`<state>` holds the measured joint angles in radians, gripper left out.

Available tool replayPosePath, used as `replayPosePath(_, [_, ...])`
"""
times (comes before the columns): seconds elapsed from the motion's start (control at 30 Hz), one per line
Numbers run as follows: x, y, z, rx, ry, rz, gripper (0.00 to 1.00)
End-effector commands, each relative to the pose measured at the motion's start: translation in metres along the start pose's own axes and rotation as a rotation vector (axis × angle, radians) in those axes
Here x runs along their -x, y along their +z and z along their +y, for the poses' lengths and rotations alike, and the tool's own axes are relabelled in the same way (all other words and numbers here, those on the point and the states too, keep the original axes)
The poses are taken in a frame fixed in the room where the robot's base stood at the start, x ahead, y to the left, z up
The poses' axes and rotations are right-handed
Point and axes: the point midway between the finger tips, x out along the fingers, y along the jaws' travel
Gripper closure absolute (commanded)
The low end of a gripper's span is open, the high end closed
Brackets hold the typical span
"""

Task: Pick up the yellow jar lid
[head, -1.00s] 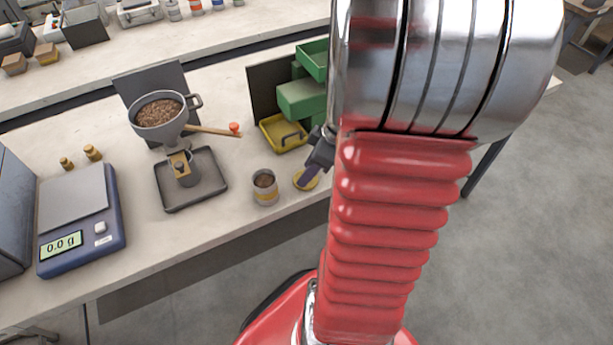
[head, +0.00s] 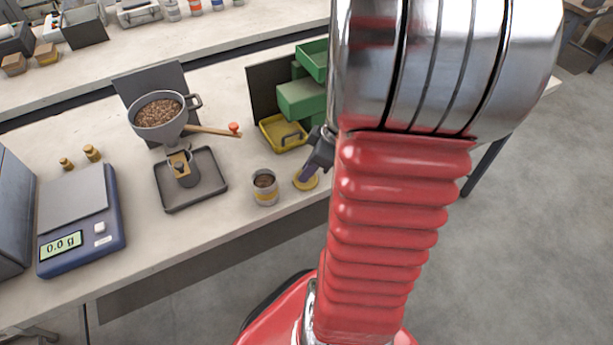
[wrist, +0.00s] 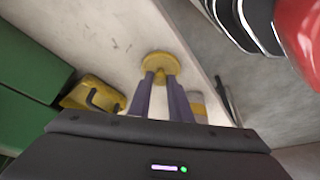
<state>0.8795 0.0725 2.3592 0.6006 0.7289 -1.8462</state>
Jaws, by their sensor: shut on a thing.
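The yellow jar lid (head: 310,184) is round and lies near the front edge of the bench, right of the jar (head: 265,190). It also shows in the wrist view (wrist: 160,58), at the tips of my two purple fingers. My gripper (wrist: 161,76) is shut on the lid, the fingers meeting its near, raised part. In the head view my gripper (head: 304,175) comes in over the lid from the upper right, partly hidden by my arm. I cannot tell whether the lid touches the bench. The jar is open, with brown contents and a yellow band.
A yellow tray (head: 270,142) with a dark handle and green bins (head: 300,98) stand behind the lid. Further left are a funnel of pellets (head: 158,112), a dark tray (head: 203,196) and a scale (head: 98,240) reading 0.0 g. The bench's front edge is close.

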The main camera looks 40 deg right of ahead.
Motion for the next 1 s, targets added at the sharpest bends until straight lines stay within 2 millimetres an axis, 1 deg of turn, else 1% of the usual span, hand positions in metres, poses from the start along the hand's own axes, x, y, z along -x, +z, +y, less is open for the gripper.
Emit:
replayPosePath(0.03, [0.0, 0.0, 0.0, 0.0, 0.0, 0.0, 0.95])
replayPosePath(0.1, [0.0, 0.0, 0.0, 0.0, 0.0, 0.0, 1.0])
replayPosePath(0.4, [0.001, 0.0, 0.0, 0.0, 0.0, 0.0, 1.0])
replayPosePath(0.57, [0.007, -0.003, 0.001, 0.002, 0.002, 0.001, 1.0])
replayPosePath(0.73, [0.026, -0.011, 0.001, 0.002, 0.004, 0.0, 1.0])
replayPosePath(1.0, [0.07, -0.029, 0.001, 0.002, 0.005, 0.0, 1.0])
